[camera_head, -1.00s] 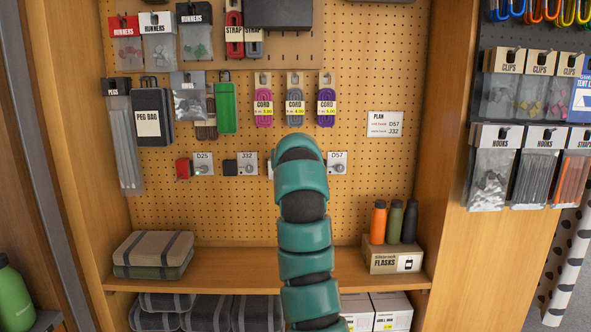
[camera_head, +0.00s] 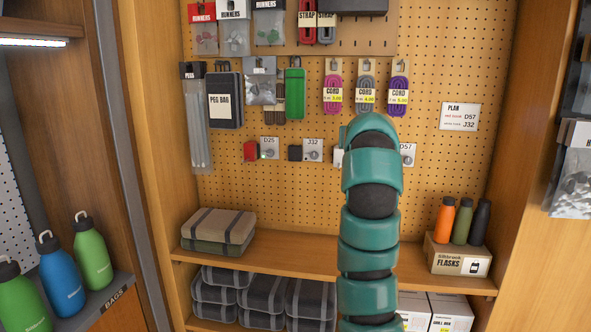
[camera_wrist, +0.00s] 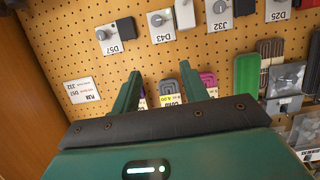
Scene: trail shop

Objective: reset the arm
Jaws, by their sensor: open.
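In the wrist view, which shows the wall upside down, my gripper (camera_wrist: 160,71) has its two green fingers spread apart with nothing between them. It faces the pegboard (camera_wrist: 60,45), with the labelled pegboard fittings and hanging cords beyond the fingers. In the head view my green arm (camera_head: 370,210) reaches up in front of the pegboard, and my gripper is hidden behind it.
A wooden shelf (camera_head: 340,262) holds folded packs (camera_head: 219,230) at left and a flask box (camera_head: 460,262) at right. Green and blue bottles (camera_head: 62,275) stand on a left-hand ledge. A plan card (camera_head: 459,116) hangs at right.

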